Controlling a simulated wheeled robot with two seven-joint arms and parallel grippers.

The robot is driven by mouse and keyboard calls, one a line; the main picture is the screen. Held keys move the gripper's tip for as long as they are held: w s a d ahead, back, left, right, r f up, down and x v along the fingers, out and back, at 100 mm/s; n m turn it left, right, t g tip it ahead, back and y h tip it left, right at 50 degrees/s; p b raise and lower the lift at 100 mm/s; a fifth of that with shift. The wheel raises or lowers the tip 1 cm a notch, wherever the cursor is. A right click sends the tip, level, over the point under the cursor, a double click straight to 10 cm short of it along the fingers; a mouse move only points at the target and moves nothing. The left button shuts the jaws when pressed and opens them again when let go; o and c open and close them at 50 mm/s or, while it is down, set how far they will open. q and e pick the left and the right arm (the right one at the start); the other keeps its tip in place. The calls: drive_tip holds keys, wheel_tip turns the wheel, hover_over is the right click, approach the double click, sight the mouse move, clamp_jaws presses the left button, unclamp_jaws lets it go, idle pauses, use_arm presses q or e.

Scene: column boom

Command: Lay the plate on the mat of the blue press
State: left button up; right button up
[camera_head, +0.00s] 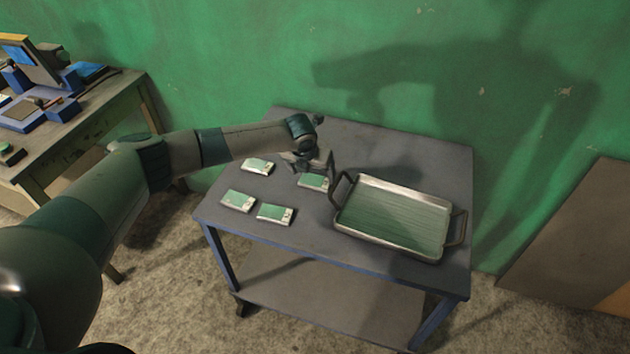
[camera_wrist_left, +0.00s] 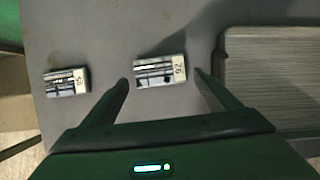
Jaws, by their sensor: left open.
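Several small green plates with pale label ends lie flat on the cart top. One plate (camera_head: 314,181) is just under my left gripper (camera_head: 318,165); the others are a plate at the back left (camera_head: 257,166), one at the front left (camera_head: 238,200) and one at the front (camera_head: 276,213). In the left wrist view, my open, empty left gripper (camera_wrist_left: 161,78) has its fingers on either side of a plate (camera_wrist_left: 158,72), apart from it in the picture. A second plate (camera_wrist_left: 67,82) lies further left. The blue press (camera_head: 62,108) stands on the bench at far left, with a brownish flat pad, perhaps its mat (camera_head: 20,110).
A metal tray (camera_head: 392,251) with upright handles stands on the cart's right, close to my left gripper. The grey cart top (camera_head: 430,155) is clear behind it. The wooden bench (camera_head: 100,110) is left of the cart, across a floor gap. A board leans at far right.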

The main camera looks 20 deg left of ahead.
sight(315, 180)
use_arm(q)
drive_tip(key=shift+w+f, duration=0.1)
drive_tip(key=shift+f, duration=0.25)
drive_tip(key=shift+p+x, duration=0.7)
drive_tip(key=shift+x, duration=1)
drive_tip(key=shift+a, duration=0.1)
drive_tip(key=shift+r, duration=0.1)
drive_tip(key=c, duration=1.4)
drive_tip(key=shift+r, duration=0.1)
drive_tip(key=shift+r+b, duration=0.3)
drive_tip(key=shift+r, duration=0.25)
wheel_tip(315, 180, up, 9)
drive_tip(key=b, duration=0.2)
drive_tip(key=shift+f+b, duration=0.15)
drive_tip(key=shift+b, duration=0.2)
